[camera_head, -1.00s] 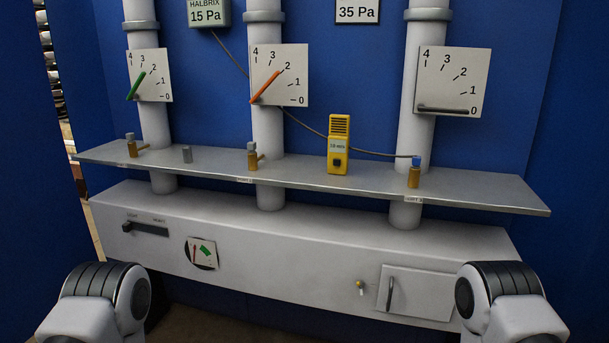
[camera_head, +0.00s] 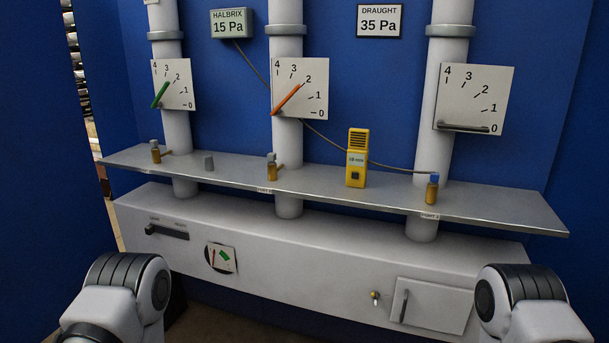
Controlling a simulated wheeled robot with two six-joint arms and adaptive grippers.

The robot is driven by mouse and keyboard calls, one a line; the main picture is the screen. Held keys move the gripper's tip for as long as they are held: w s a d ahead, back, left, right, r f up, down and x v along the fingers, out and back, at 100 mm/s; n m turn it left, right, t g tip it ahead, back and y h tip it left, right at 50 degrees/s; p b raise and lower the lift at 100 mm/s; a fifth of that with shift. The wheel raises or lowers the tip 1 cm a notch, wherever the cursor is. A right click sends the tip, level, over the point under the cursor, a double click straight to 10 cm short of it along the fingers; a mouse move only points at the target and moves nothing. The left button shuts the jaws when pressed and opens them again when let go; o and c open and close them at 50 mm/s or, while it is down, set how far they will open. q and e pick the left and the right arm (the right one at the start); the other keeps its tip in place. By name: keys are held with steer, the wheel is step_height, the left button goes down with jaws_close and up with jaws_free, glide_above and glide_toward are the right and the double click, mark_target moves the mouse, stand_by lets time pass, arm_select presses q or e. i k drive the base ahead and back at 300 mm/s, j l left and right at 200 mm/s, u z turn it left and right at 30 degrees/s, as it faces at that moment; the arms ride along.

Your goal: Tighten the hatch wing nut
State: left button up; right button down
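The hatch (camera_head: 441,310) is a pale square door with a dark upright handle, low on the right of the white cabinet front. A small brass fitting with a pale tip (camera_head: 375,298), apparently the wing nut, sticks out just left of the hatch. It is too small to tell how its wings are turned or how tight it is. Both my arms show only as rounded links at the bottom left and bottom right, the right one overlapping the area beside the hatch's right edge. Neither gripper is in view.
A metal shelf (camera_head: 330,190) juts out above the cabinet (camera_head: 300,240), crossed by three white pipes with gauges. It carries brass valves and a yellow meter (camera_head: 357,158). A slider (camera_head: 167,232) and a round port (camera_head: 220,258) are on the cabinet's left.

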mark_target(375, 294)
steer(key=i+l+z, duration=0.25)
steer(key=l, duration=0.25)
steer(key=i+l+z, duration=0.2)
steer(key=i+l, duration=0.2)
